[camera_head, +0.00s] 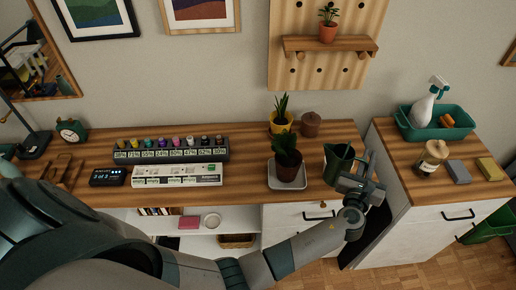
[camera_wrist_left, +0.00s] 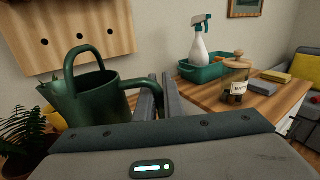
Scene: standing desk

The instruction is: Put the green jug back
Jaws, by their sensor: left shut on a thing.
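The green jug (camera_head: 337,164), a dark green watering can with a spout and a top handle, is at the right end of the wooden desk. My left gripper (camera_head: 358,183) is at its right side. In the left wrist view the jug (camera_wrist_left: 92,101) stands upright, and its side handle runs to the fingers (camera_wrist_left: 154,98), which are shut on it. The jug's base is hidden there, and I cannot tell whether it touches the desk. My right gripper is not in view.
A yellow pot (camera_head: 281,122) and a brown lidded pot (camera_head: 310,124) are behind. Right of a gap, a cabinet (camera_head: 403,151) holds a glass jar (camera_head: 432,158) and a teal tray (camera_head: 461,127) with a spray bottle.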

